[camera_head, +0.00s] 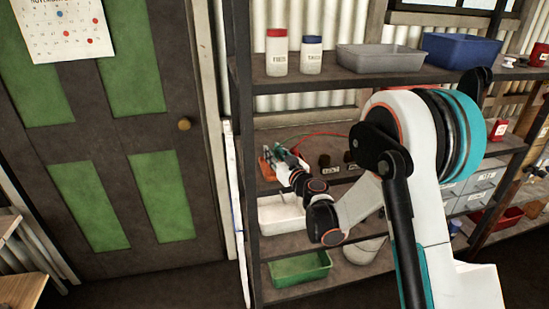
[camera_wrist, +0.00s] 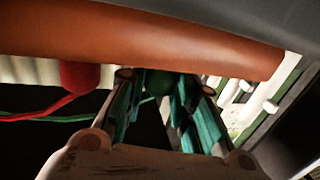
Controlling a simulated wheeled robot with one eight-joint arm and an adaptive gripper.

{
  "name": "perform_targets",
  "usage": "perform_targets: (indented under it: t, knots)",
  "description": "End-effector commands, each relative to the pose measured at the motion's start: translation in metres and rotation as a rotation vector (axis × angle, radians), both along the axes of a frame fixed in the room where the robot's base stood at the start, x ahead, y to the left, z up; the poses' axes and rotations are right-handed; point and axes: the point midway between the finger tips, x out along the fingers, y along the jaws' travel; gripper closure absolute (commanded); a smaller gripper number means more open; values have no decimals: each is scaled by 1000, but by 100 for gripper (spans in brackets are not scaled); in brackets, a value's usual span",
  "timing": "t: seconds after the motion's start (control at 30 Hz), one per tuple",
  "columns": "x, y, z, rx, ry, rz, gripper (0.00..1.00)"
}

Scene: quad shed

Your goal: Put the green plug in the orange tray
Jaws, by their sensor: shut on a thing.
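My gripper (camera_wrist: 160,95) is shut on the green plug (camera_wrist: 158,82), a dark green rounded piece seen between the fingertips in the wrist view. Most of the plug is hidden by the fingers. The orange tray (camera_wrist: 150,42) fills the upper part of the wrist view as a broad orange wall, close in front of the fingertips. In the head view the orange tray (camera_head: 266,166) shows only as a small orange patch on the middle shelf, with my gripper (camera_head: 283,154) right beside it. I cannot tell whether plug and tray touch.
A red piece (camera_wrist: 78,74) and red and green cables lie left of the fingers. Dark items (camera_head: 325,161) stand right of my gripper on the same shelf. A white bin (camera_head: 282,214) and a green bin (camera_head: 300,268) are below; the shelf above is close overhead.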

Motion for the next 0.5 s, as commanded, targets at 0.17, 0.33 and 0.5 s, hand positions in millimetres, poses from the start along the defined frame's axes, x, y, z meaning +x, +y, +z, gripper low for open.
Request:
perform_targets:
  t: [0.17,0.33,0.5]
  knots:
    - [0,0,1,0,0,0,100]
    - [0,0,-2,0,0,0,73]
    - [0,0,-2,0,0,0,55]
